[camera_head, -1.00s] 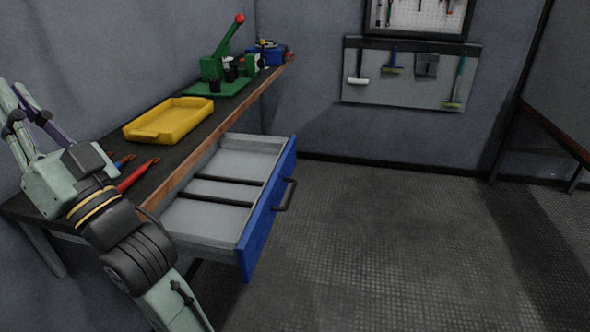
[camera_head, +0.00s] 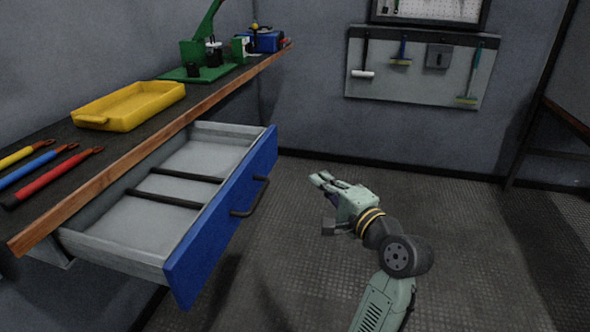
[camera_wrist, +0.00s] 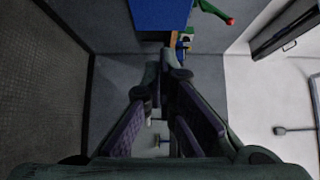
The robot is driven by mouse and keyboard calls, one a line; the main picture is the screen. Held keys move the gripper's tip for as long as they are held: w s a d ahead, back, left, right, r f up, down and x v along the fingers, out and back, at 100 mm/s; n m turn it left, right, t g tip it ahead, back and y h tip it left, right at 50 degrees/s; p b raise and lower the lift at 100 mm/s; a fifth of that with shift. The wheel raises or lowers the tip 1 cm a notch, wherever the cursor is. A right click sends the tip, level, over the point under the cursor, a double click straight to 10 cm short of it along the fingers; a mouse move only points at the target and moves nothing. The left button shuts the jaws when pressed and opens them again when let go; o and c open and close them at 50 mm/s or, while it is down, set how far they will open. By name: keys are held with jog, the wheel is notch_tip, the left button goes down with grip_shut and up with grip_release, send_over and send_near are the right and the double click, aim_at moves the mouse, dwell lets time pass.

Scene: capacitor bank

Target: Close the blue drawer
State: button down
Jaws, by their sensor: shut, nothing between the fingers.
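The blue drawer (camera_head: 222,217) is pulled out from under the workbench, showing its grey inside with dark dividers. Its dark bar handle (camera_head: 254,197) is on the blue front. My gripper (camera_head: 318,180) is to the right of the drawer front, apart from it, with its fingers pointing toward the drawer side and the back wall. In the wrist view, my gripper's fingertips (camera_wrist: 162,62) come together with nothing between them. The blue drawer front (camera_wrist: 160,14) shows at the top of the wrist view.
On the workbench (camera_head: 125,160) are a yellow tray (camera_head: 130,106), a green press (camera_head: 200,55), a blue object (camera_head: 265,41) and yellow, blue and red-handled tools (camera_head: 50,178). A tool panel (camera_head: 420,68) hangs on the back wall. The floor right of the drawer is clear.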

aim_at(194, 153)
jog(key=shift+s+a+p+x, duration=0.2)
jog(key=shift+a+p+x, duration=0.25)
jog(key=shift+x, duration=1.7)
jog(key=shift+s+a+p+x, duration=0.25)
jog(key=shift+a+p+x, duration=0.15)
jog(key=shift+x, duration=1.75)
jog(key=shift+s+a+p+x, duration=0.2)
jog(key=shift+a+p+x, duration=0.2)
jog(key=shift+x, duration=1.75)
jog(key=shift+a, duration=0.15)
jog(key=w+a+p, duration=0.2)
jog(key=a, duration=0.5)
jog(key=w+a+p, duration=0.3)
jog(key=a, duration=0.5)
jog(key=w+a+p, duration=0.2)
jog(key=a, duration=0.6)
jog(key=shift+w+a+p, duration=0.15)
jog(key=shift+w+p, duration=0.05)
jog(key=shift+p, duration=0.1)
